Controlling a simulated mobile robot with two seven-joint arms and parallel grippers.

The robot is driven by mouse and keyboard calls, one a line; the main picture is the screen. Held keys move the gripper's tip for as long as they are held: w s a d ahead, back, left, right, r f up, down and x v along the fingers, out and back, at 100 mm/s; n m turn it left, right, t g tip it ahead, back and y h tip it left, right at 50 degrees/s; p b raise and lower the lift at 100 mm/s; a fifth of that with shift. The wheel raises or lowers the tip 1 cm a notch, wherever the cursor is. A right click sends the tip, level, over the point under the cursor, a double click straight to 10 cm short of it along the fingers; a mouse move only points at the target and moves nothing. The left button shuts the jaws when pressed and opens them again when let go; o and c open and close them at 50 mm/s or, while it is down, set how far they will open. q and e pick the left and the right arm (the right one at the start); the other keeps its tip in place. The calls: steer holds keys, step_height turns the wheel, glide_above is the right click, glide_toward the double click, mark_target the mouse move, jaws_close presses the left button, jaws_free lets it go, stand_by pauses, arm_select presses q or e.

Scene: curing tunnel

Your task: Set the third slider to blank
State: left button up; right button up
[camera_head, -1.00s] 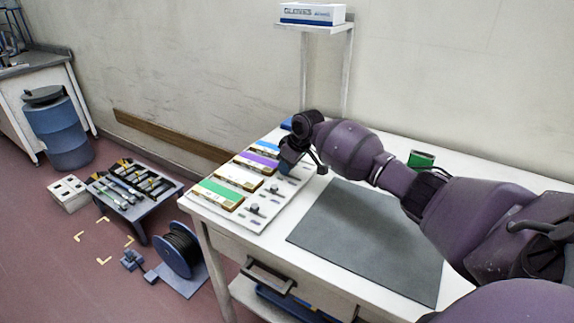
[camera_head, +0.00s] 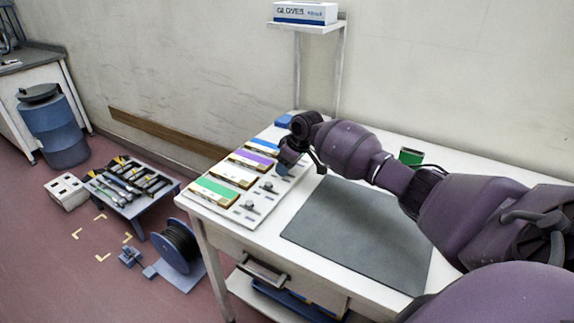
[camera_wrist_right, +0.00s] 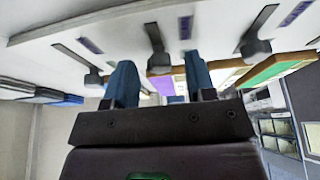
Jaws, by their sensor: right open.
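A white slider board (camera_head: 243,218) lies at the left end of the white table. It carries a row of green (camera_head: 214,191), white (camera_head: 232,174), purple (camera_head: 254,158) and blue (camera_head: 266,145) labels, with grey slider knobs to their right. I cannot tell which slider counts as third. My right gripper (camera_head: 286,168) is over the board's far part, beside the purple and blue labels, and hides sliders there. In the right wrist view, its blue fingers (camera_wrist_right: 160,78) are open, and one knob (camera_wrist_right: 158,62) appears between them. Contact is unclear. My left gripper is out of view.
A dark grey mat (camera_head: 355,235) covers the table right of the board. A green item (camera_head: 411,157) and a blue item (camera_head: 284,120) sit near the back. A glove box (camera_head: 306,12) stands on a wall shelf. A low tool stand (camera_head: 132,188) is on the floor.

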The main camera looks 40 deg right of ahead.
mark_target(294, 177)
steer(key=shift+s+d+r, duration=0.1)
steer(key=shift+s+r, duration=0.05)
steer(key=shift+r, duration=0.35)
arm_select(q)
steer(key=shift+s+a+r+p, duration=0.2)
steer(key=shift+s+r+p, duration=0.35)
steer(key=shift+p, duration=0.55)
arm_select(e)
steer(key=v, duration=0.9)
steer(key=shift+s+r, duration=0.25)
steer(key=shift+r, duration=0.1)
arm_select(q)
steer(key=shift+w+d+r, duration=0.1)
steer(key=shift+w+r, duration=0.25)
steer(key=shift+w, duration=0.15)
arm_select(e)
steer(key=shift+r, duration=0.1)
